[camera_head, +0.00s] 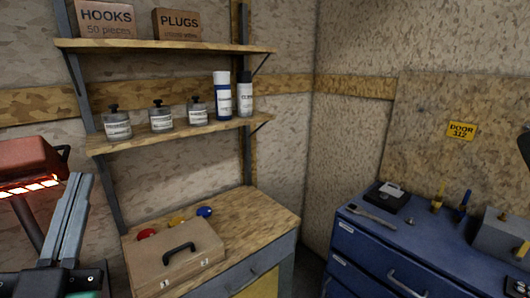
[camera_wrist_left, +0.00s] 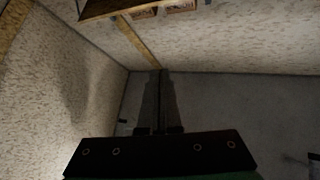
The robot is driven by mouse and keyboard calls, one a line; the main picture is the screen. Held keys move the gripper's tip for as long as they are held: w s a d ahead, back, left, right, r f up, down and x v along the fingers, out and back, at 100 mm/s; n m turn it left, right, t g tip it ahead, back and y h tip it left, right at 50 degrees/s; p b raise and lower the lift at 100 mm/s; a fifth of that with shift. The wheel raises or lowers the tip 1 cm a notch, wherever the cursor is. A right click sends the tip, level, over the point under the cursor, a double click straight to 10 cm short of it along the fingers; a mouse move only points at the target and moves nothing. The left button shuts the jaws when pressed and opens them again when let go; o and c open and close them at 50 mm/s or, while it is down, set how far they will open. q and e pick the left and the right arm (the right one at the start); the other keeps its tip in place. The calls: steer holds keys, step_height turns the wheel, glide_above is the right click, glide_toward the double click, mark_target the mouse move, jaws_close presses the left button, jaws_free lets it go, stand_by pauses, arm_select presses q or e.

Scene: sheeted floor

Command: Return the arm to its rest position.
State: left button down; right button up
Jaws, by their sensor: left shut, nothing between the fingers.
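My left gripper (camera_head: 80,180) stands at the lower left of the head view, with its long grey fingers pointing up, close together and empty. It also shows in the left wrist view (camera_wrist_left: 161,75), shut, with nothing between the fingers. My right gripper is not clearly in view; only a dark shape cuts in at the right edge of the head view.
A red heater-like lamp (camera_head: 30,165) with glowing bars is close beside the left gripper. Wall shelves (camera_head: 180,134) hold jars, spray cans and boxes. A blue drawer cabinet (camera_head: 380,255) with tools stands at the right. Small red, yellow and blue items lie behind the toolbox.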

arm_select(q)
steer(key=s+d+r+t+h+p, duration=0.1)
steer(key=s+d+r+t+h, duration=0.15)
steer(key=r+h, duration=0.25)
steer(key=s+d+r+t+h+p, duration=0.1)
steer(key=s+d+r+h, duration=0.3)
steer(key=r, duration=0.2)
step_height(320, 180, up, 35)
steer(key=p, duration=3.6)
steer(key=shift+r, duration=0.2)
